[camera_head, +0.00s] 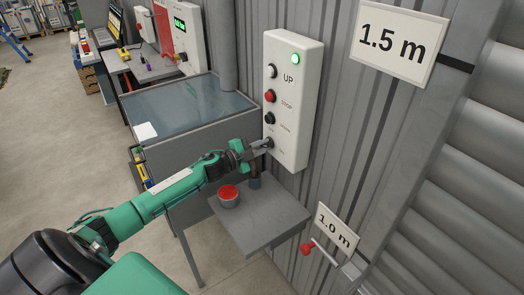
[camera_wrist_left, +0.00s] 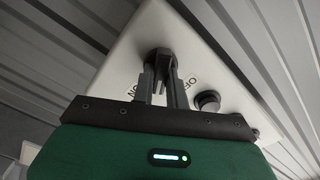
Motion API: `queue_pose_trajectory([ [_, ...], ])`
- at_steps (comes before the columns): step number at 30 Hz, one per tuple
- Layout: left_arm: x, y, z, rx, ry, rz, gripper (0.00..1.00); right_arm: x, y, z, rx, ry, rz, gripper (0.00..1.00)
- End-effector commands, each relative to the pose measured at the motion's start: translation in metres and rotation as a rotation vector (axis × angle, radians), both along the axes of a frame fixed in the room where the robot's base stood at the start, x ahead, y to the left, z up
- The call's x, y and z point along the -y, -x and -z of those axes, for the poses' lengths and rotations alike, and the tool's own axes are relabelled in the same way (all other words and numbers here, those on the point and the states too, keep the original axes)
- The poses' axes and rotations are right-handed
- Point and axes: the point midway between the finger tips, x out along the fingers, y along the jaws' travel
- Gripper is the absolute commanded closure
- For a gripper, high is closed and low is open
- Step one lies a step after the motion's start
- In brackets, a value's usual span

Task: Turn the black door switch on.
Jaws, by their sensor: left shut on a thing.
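The black door switch (camera_head: 269,142) sits at the bottom of a white control box (camera_head: 296,60) on the corrugated wall. My left gripper (camera_head: 261,147) reaches it from the left. In the left wrist view my left gripper (camera_wrist_left: 161,72) has its two fingers shut on the black switch (camera_wrist_left: 158,54), between ON and OFF markings. The fingers hide part of the switch, and I cannot tell which way it points. A green light (camera_head: 295,58) glows at the top of the box. My right gripper is in neither view.
A red-knobbed lever (camera_head: 307,248) stands lower right, near the 1.0 m sign (camera_head: 336,229).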

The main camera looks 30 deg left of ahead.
Motion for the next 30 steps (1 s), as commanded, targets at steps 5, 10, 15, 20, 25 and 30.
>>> queue_pose_trajectory([
  [5,0.001,0.0,0.004,0.064,-0.151,0.002,1.0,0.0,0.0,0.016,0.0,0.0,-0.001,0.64],
  [10,0.001,0.0,0.004,0.118,-0.28,0.0,1.0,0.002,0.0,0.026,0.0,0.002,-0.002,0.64],
  [15,0.001,0.0,0.004,0.159,-0.383,0.001,1.0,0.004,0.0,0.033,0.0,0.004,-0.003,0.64],
  [20,0.001,0.0,0.004,0.187,-0.45,0.001,1.0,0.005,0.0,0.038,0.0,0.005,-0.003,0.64],
  [25,0.001,0.001,0.004,0.203,-0.491,0.001,1.0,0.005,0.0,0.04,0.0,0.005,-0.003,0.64],
  [30,0.001,0.001,0.004,0.21,-0.507,0.001,1.0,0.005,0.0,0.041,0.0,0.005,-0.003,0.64],
])
